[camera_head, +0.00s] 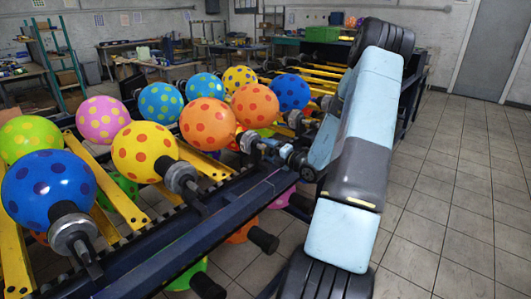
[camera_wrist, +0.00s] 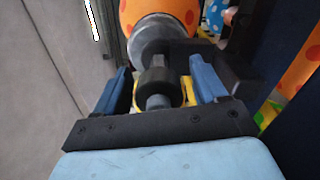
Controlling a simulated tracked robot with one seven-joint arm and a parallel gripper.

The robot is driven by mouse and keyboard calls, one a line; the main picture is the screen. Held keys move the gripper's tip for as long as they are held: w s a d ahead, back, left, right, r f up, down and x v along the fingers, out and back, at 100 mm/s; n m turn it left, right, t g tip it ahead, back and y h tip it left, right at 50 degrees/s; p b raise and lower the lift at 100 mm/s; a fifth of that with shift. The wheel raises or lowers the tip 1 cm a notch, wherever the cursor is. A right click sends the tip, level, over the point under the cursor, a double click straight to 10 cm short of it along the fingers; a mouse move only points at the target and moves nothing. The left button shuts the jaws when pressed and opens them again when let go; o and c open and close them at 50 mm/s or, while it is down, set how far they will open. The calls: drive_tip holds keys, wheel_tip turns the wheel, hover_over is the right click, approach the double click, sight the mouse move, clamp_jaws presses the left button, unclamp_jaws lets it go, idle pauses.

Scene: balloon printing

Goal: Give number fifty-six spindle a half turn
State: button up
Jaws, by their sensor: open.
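My gripper (camera_wrist: 160,75) is open in the wrist view, with one blue finger on each side of a dark spindle end (camera_wrist: 157,88). A gap shows between each finger and the spindle. The spindle leads to a grey metal collar (camera_wrist: 152,36) and an orange balloon (camera_wrist: 140,10) with red dots. In the head view, my gripper (camera_head: 302,160) is at the rack's near rail, beside a spindle (camera_head: 252,143) that appears to carry an orange dotted balloon (camera_head: 207,123). No spindle number is readable, so I cannot tell which is fifty-six.
A yellow and dark blue rack (camera_head: 120,196) holds several dotted balloons on spindles. A yellow balloon (camera_head: 144,150) and a blue one (camera_head: 48,188) sit nearer on the left. Lower spindles stick out under the rail (camera_head: 263,239). Tiled floor (camera_head: 450,200) is clear on the right.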

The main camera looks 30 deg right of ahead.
drive_tip(key=v, duration=1.3)
drive_tip(key=shift+s, duration=0.4)
